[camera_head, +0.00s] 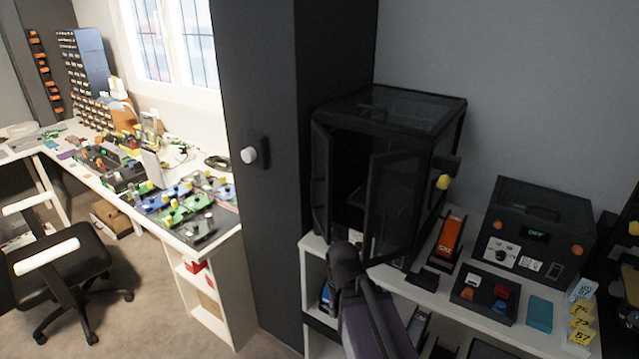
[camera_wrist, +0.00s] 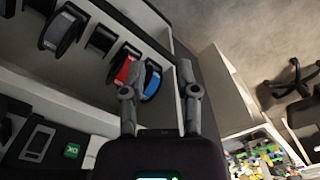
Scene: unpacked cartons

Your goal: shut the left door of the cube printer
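The cube printer (camera_head: 418,103) is a black box with dark clear panels, standing on the white shelf top. Its left door (camera_head: 320,180) stands open, swung outward at the front left edge. Its right door (camera_head: 392,208) also stands open, jutting forward. The dark interior shows between them. My gripper (camera_head: 345,252) is in front of and below the printer, at the shelf's front edge; its fingers are hard to make out there. In the wrist view my gripper (camera_wrist: 160,66) has its two grey fingers apart with nothing held between them. Neither door is clearly seen in the wrist view.
A dark tall cabinet (camera_head: 258,150) stands close left of the printer. An orange-topped tool (camera_head: 450,235) and a black control box (camera_head: 535,235) are on the shelf to the right. Spools, including a red one (camera_wrist: 127,66), sit in the shelf below. Left is a cluttered workbench (camera_head: 190,215).

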